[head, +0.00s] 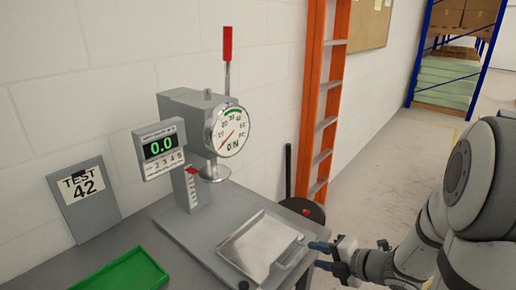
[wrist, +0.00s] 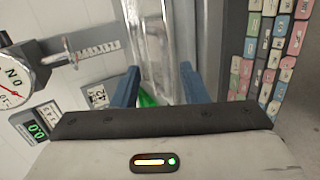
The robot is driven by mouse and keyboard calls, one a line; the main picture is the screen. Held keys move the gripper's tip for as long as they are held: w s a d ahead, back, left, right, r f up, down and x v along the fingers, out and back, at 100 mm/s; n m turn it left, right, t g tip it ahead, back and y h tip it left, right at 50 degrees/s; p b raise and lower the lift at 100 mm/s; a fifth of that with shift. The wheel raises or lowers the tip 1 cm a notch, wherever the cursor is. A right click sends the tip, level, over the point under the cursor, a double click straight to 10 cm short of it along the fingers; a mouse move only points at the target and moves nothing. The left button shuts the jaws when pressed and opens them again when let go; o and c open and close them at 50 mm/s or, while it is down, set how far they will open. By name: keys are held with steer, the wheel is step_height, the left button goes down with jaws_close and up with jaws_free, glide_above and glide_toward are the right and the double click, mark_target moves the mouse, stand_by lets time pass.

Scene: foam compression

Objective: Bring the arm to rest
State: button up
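My gripper (head: 323,256) is at the lower right of the head view, beside the right end of the press base and the metal tray (head: 262,245). Its two blue fingers are apart with nothing visibly held between them. In the wrist view the fingers of my gripper (wrist: 160,72) also stand apart, with a shiny grey surface behind the gap. My arm comes in from the right edge of the head view, bent. The test press (head: 196,110) stands on the bench with its red-tipped lever (head: 227,55) upright. Its round plunger plate (head: 214,173) hangs clear above the base.
The digital display (head: 160,147) reads 0.0. A "TEST 42" plate (head: 83,200) leans on the wall and a green tray (head: 124,272) lies at the front. An orange ladder (head: 323,110) stands behind the bench. Coloured tiles (wrist: 270,50) line the wrist view's right. Open floor lies at right.

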steer(key=w+d+r+m+t+h, duration=0.1)
steer(key=w+d+r+m+h, duration=0.1)
steer(key=d+r+m+h, duration=0.65)
steer(key=s+a+m+g, duration=0.3)
steer(key=s+a+m, duration=0.1)
steer(key=s+m, duration=0.4)
steer(key=s+a+m+g, duration=0.3)
steer(key=s+a+m, duration=0.1)
steer(key=s+m, duration=0.5)
steer(key=shift+r+m+g, duration=0.3)
steer(key=shift+m, duration=0.55)
steer(key=shift+d+h, duration=0.1)
steer(key=shift+h, duration=0.15)
